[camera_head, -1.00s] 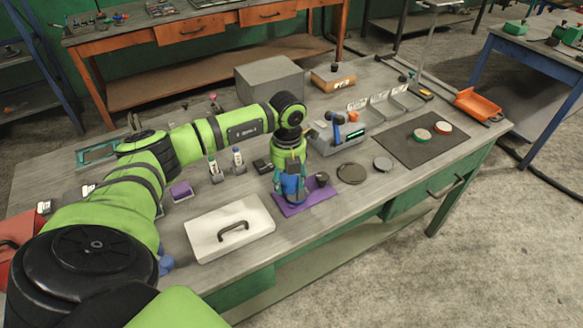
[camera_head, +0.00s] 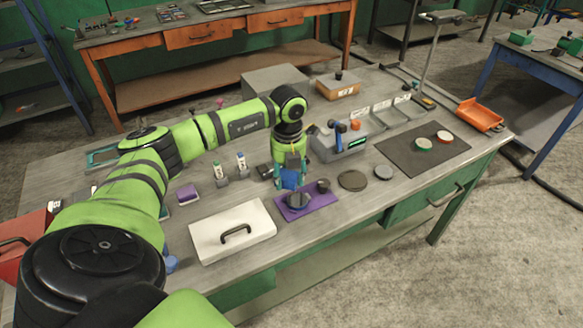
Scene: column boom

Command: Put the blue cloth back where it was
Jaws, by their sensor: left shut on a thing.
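My left gripper (camera_head: 290,173) points down and is shut on the blue cloth (camera_head: 290,181). It holds the cloth just behind the purple mat (camera_head: 321,201), above the table from this angle. The exact gap below the cloth cannot be told. On the mat are a dark round piece (camera_head: 297,201) and a small dark knob-like piece (camera_head: 323,186). My right gripper is not in view.
Dark discs (camera_head: 352,180) lie to the right. A grey tool caddy (camera_head: 340,148) and a dark mat (camera_head: 400,157) with round pieces lie beyond. Small bottles (camera_head: 241,166) stand left of the gripper.

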